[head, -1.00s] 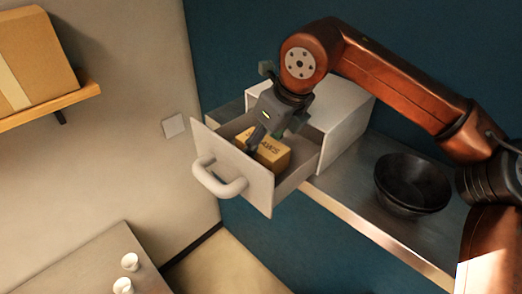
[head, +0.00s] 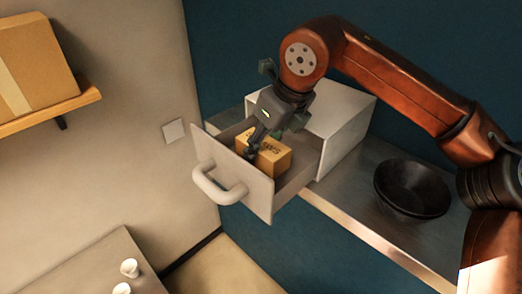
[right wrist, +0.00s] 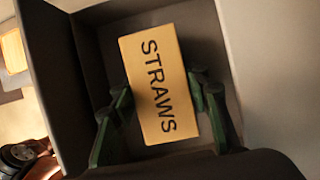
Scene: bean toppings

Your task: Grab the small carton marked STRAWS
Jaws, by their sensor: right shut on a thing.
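The small tan carton (head: 270,160) marked STRAWS sits inside the open drawer (head: 232,172) of a white box-like unit. It also shows in the right wrist view (right wrist: 160,85), its dark lettering facing the camera. My right gripper (head: 262,144) reaches down into the drawer from above and is shut on the carton. In the right wrist view the green fingers of this gripper (right wrist: 163,95) are on either side of the carton. The carton's underside is hidden. My left gripper is not in view.
The white drawer unit (head: 340,115) stands on a metal shelf (head: 350,215) against a blue wall. A black bowl (head: 412,188) is to its right. A wall shelf at left holds a large cardboard box (head: 35,65). White cups (head: 130,268) stand on a lower table.

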